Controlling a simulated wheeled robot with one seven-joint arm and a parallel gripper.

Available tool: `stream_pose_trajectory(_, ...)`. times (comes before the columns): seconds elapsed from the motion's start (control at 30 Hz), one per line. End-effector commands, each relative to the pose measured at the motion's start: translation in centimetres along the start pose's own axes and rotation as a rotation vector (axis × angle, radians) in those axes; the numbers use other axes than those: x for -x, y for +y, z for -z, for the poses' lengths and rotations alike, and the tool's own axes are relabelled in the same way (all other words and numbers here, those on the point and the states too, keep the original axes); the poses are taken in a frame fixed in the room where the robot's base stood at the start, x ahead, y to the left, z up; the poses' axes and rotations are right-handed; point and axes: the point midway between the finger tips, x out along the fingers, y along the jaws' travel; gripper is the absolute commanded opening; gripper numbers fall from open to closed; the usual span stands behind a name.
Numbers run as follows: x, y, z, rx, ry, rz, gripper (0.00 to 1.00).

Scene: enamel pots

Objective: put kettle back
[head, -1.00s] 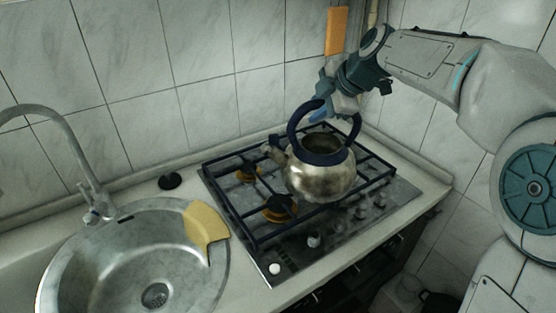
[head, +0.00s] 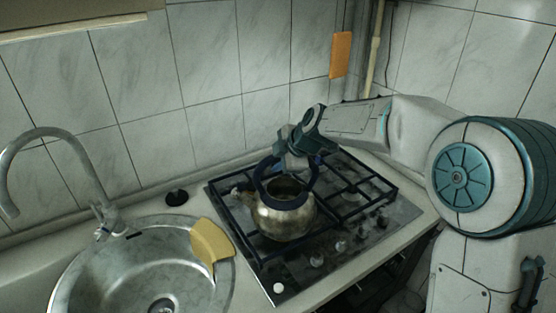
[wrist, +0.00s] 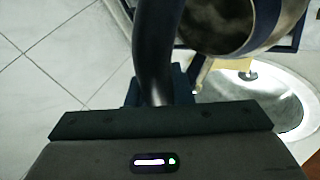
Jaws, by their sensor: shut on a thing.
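The kettle (head: 284,221) is a worn silver metal pot with a dark blue rim and a dark blue loop handle. In the head view it is upright over the left front part of the gas stove (head: 385,216). Its lid is off or not visible, and its spout points left. My gripper (head: 292,160) is shut on the back of the handle, above the kettle. In the wrist view the dark handle (wrist: 155,50) runs down into the jaws, with the kettle's open top (wrist: 222,20) beyond. I cannot tell whether the kettle's base touches the grate.
A round metal sink (head: 95,275) with a faucet (head: 75,150) is left of the stove. A yellow cloth (head: 211,242) hangs over its rim. A black plug (head: 176,197) lies behind it. Tiled walls bound the back and right. The grate's right side is free.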

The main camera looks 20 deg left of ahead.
Motion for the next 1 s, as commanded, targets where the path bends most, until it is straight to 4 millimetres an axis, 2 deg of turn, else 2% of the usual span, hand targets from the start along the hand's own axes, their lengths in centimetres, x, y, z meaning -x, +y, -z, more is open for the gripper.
stream_pose_trajectory(0.27, -0.5, -0.4, -0.2, -0.001, 0.0, 0.001, 0.0)
stream_pose_trajectory(0.3, -0.6, -0.6, -0.3, -0.002, 0.0, 0.007, 0.25)
stream_pose_trajectory(0.37, -0.6, -0.6, -0.3, -0.002, 0.0, 0.007, 0.41)
stream_pose_trajectory(0.77, 0.2, -0.3, -0.3, -0.001, -0.001, -0.002, 0.41)
stream_pose_trajectory(0.87, 1.5, -0.3, -0.3, -0.001, -0.002, -0.004, 0.41)
stream_pose_trajectory(1.0, 4.3, -0.3, -0.4, -0.001, -0.003, -0.006, 0.41)
